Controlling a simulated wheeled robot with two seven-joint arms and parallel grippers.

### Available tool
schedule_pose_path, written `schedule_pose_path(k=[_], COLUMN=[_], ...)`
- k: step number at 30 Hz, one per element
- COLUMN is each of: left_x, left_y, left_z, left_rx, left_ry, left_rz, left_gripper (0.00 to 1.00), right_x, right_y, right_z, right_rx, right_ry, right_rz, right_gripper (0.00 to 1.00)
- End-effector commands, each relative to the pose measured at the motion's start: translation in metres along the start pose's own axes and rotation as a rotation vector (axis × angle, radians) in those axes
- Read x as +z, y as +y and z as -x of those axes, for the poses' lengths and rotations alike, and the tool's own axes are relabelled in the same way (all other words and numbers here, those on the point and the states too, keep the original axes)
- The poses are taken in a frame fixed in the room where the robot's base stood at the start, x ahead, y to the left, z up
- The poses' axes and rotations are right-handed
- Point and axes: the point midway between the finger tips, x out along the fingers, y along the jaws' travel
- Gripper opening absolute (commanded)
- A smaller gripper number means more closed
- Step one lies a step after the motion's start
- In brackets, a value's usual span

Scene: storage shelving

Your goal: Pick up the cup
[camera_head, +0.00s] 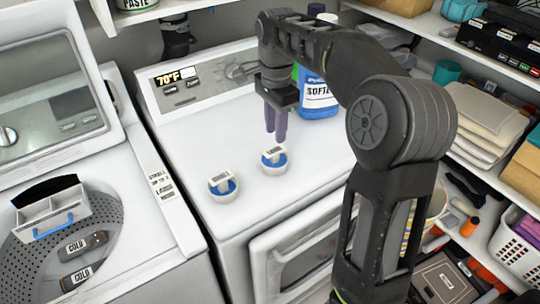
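Two small round white cups with blue inside and a white piece across the top stand on the white dryer top. One cup (273,161) is nearer the middle, and the other cup (222,186) is to its left and nearer the front edge. My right gripper (276,138) points down just above and behind the nearer-middle cup, holding nothing that I can see. Its two purple-grey fingers look close together, and the gap is hard to judge from this angle. My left gripper is not in view.
A blue detergent bottle (319,98) stands behind my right gripper, partly covered by my arm. A washer (140,262) with an open lid is at left. Shelves at right hold folded cloths (485,118) and a white basket (517,248). The dryer top's left part is clear.

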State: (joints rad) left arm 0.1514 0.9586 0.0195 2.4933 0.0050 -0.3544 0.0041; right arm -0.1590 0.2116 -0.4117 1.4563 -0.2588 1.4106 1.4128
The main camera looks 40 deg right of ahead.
Motion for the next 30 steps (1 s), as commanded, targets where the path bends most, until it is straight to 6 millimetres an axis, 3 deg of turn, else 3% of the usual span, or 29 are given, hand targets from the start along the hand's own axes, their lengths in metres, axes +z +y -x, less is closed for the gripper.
schedule_pose_path(k=[4, 12, 23, 30], left_x=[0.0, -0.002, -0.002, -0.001], left_y=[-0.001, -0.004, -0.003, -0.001], left_z=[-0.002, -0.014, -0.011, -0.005], left_rx=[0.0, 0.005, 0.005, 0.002], left_ry=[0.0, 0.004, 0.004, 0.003], left_rz=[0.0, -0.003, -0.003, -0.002], left_gripper=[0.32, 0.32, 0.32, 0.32], right_x=[0.0, 0.0, 0.0, 0.001], right_y=[0.0, 0.0, 0.0, -0.001], right_z=[-0.003, -0.028, -0.029, -0.06], right_rx=[0.0, 0.0, 0.002, 0.004], right_ry=[0.0, 0.0, 0.0, 0.0], right_rz=[0.001, 0.0, 0.001, 0.001], right_gripper=[0.29, 0.29, 0.29, 0.29])
